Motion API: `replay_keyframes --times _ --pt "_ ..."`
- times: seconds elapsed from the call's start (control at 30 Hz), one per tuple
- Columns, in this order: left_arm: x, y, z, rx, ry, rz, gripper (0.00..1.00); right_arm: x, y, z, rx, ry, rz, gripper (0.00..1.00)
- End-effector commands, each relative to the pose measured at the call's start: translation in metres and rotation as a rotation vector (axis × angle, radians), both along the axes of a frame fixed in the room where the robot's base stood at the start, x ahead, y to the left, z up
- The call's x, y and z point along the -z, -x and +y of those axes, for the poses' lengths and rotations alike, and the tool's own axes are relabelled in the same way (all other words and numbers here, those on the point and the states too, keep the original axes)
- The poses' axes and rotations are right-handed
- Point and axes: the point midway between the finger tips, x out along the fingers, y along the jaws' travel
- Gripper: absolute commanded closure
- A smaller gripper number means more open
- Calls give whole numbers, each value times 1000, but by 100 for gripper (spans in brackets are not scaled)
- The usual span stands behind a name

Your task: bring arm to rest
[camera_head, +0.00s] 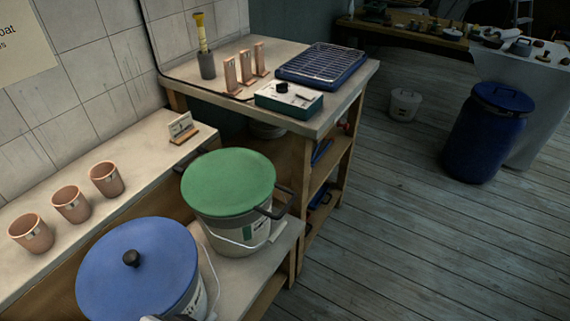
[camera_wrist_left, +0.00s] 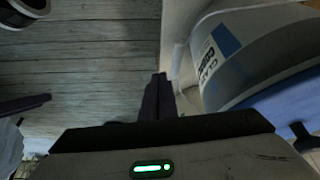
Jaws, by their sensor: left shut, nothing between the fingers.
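My left gripper (camera_wrist_left: 159,97) shows in the left wrist view. Its dark fingers are together with nothing between them, and they point over the grey plank floor. A white bucket (camera_wrist_left: 228,62) with a blue-and-white label stands close to the right of the fingers, apart from them. The blue lid (camera_head: 138,262) with a black knob covers a bucket at the lower left of the head view. Neither gripper can be made out in the head view.
A green-lidded bucket (camera_head: 228,184) stands beside the blue-lidded one on a low shelf. Three terracotta cups (camera_head: 71,204) line the bench at left. A workbench (camera_head: 325,119) holds a blue tray with a wire rack (camera_head: 322,64) and a control box (camera_head: 289,98).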

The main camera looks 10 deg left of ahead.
Motion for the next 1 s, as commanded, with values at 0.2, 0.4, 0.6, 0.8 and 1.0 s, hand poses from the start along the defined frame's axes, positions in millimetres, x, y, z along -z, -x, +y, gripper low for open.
replay_keyframes --times 0.2,0.4,0.6,0.8,1.0 --pt "35 -12 -17 13 52 -108 100 0 0 0 0 0 0 61" --pt "66 -15 -34 18 114 -241 100 0 0 0 0 0 1 61" --pt "75 -15 -41 18 144 -309 100 0 1 0 -1 0 1 61" --pt "75 -15 -41 17 146 -315 100 0 1 1 -1 0 2 61" --pt "75 -16 -41 17 146 -315 100 0 1 1 -1 -1 1 69"
